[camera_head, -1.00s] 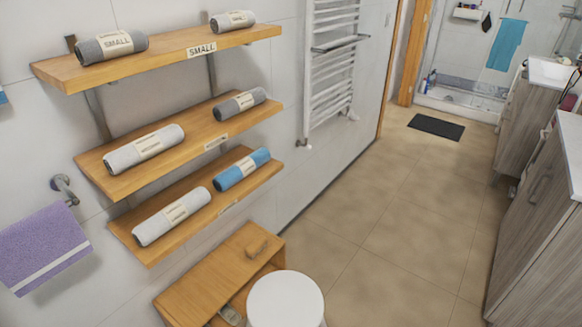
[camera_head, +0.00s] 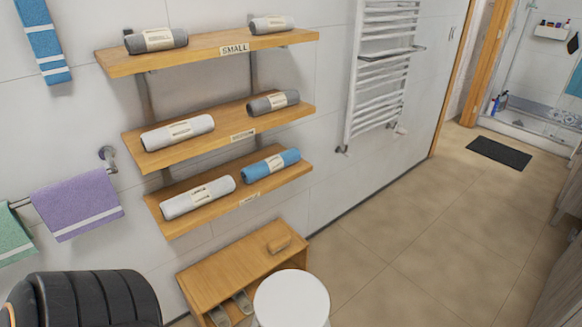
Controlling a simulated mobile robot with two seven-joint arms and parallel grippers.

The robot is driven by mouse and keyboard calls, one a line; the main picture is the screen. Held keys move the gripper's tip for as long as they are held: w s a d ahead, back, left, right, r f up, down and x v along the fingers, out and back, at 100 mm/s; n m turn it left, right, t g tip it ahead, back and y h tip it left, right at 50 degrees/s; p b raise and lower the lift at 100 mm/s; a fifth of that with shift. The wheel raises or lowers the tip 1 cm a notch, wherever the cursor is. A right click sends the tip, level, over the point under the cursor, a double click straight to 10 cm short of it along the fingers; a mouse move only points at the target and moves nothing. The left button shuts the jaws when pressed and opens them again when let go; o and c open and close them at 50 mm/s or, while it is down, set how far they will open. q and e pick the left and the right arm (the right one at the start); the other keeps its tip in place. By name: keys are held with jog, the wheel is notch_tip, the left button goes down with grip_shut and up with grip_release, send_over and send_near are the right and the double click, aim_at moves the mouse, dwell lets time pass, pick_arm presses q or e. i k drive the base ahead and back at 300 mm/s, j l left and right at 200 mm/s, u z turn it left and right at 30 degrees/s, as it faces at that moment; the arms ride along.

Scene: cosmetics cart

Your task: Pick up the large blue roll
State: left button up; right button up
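The blue roll (camera_head: 271,166) lies on the right part of the lowest wooden shelf (camera_head: 236,201). It has a pale paper band around its middle, and the band's print is too small to read. A white roll (camera_head: 198,198) lies to its left on the same shelf, with a small gap between them. The shelf above hangs over them without hiding the blue roll. Neither of my grippers can be seen.
The middle shelf (camera_head: 222,134) and top shelf (camera_head: 204,51) hold white and grey rolls. Below stand a wooden bench (camera_head: 232,266) and a round white-topped stool (camera_head: 291,299). A towel radiator (camera_head: 380,85) is on the wall to the right. The tiled floor (camera_head: 415,225) is mostly clear.

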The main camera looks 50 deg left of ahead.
aim_at(253, 172)
jog(key=i+l+z, duration=0.1)
jog(key=i+l, duration=0.65)
jog(key=i+u, duration=0.5)
jog(key=i+l+u, duration=0.25)
jog(key=i+u, duration=0.35)
jog(key=u, duration=0.3)
jog(key=i+u, duration=0.15)
jog(key=u, duration=0.25)
jog(key=i+l+u, duration=0.15)
jog(key=u, duration=0.3)
jog(key=i+l+u, duration=0.1)
jog(key=u, duration=0.3)
jog(key=i+l+u, duration=0.1)
jog(key=l+u, duration=0.15)
jog(key=u, duration=0.2)
jog(key=l+u, duration=0.25)
jog(key=u, duration=0.15)
jog(key=i, duration=0.05)
